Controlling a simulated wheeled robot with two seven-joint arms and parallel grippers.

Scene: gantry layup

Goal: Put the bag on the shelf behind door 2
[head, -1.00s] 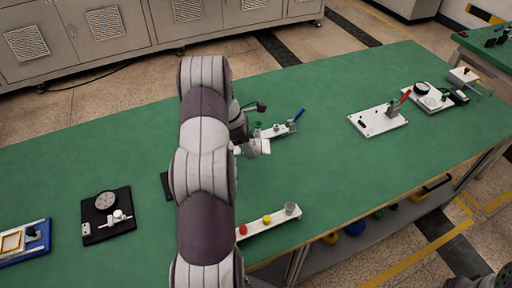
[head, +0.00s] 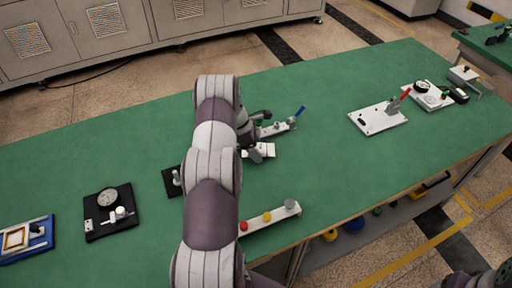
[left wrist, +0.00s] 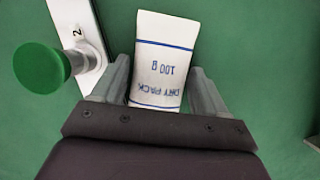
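The bag (left wrist: 163,62) is a small white packet with blue lines and the print "DRY PACK 100 g". In the left wrist view it lies between the two fingers of my left gripper (left wrist: 160,85), with a narrow gap beside the right finger. In the head view the bag (head: 264,150) shows on the green table, partly hidden by my left gripper (head: 254,153). No door marked 2 is readable on the grey cabinets (head: 105,22) at the back. My right gripper does not show clearly.
A white plate marked 2 with a green knob (left wrist: 42,68) lies close left of my left gripper. A white strip with coloured knobs (head: 270,217), a black dial fixture (head: 108,210) and a clamp plate (head: 378,119) stand on the table. The table's far middle is clear.

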